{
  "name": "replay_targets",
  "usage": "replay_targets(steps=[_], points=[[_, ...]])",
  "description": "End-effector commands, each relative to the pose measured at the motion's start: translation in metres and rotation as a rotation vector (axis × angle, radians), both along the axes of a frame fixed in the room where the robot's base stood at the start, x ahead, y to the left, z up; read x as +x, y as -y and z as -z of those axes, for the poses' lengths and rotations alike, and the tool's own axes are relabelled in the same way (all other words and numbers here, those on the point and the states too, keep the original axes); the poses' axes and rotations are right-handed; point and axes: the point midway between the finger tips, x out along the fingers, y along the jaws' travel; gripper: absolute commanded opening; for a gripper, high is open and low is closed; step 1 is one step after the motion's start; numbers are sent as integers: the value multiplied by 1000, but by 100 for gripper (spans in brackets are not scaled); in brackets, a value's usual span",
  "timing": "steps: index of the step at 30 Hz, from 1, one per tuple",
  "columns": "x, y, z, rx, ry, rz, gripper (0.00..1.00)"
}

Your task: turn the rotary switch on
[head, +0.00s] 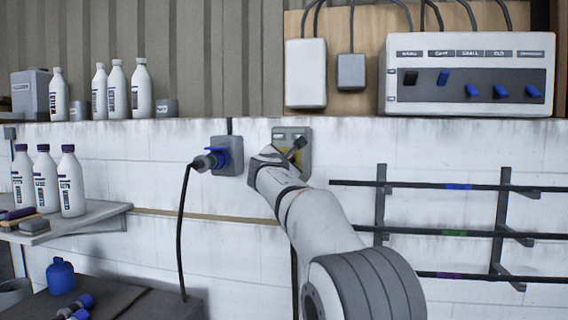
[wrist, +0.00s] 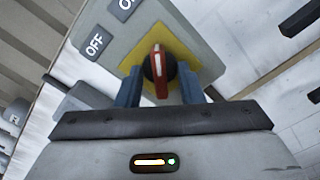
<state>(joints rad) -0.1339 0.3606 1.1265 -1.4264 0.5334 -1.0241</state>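The rotary switch is on a grey wall plate (head: 305,165) with a yellow square, partly hidden by my gripper in the head view. In the wrist view its black round knob with a red bar (wrist: 160,70) sits on the yellow square. The red bar runs up and down in that picture, its upper end nearer the ON label (wrist: 125,3) than the OFF label (wrist: 95,45). My gripper (wrist: 161,88) has its two blue fingers apart, one on each side of the knob. Whether they touch the knob I cannot tell.
A blue plug in a grey socket (head: 233,167) is left of the switch, its black cable hanging down. Wall rails (head: 455,187) run to the right. Above are a grey control box (head: 460,105) with several switches, and a ledge with white bottles (head: 116,90).

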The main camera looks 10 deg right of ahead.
Motion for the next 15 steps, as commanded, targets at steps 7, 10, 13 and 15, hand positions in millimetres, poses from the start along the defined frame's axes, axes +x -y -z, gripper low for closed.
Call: replay_targets(steps=[7, 10, 13, 15], points=[[-19, -8, 1, -1, 2, -1, 34], [-35, -16, 2, -1, 2, -2, 34], [-50, -21, 2, -1, 1, -2, 34], [-59, -26, 1, 1, 1, -2, 34]])
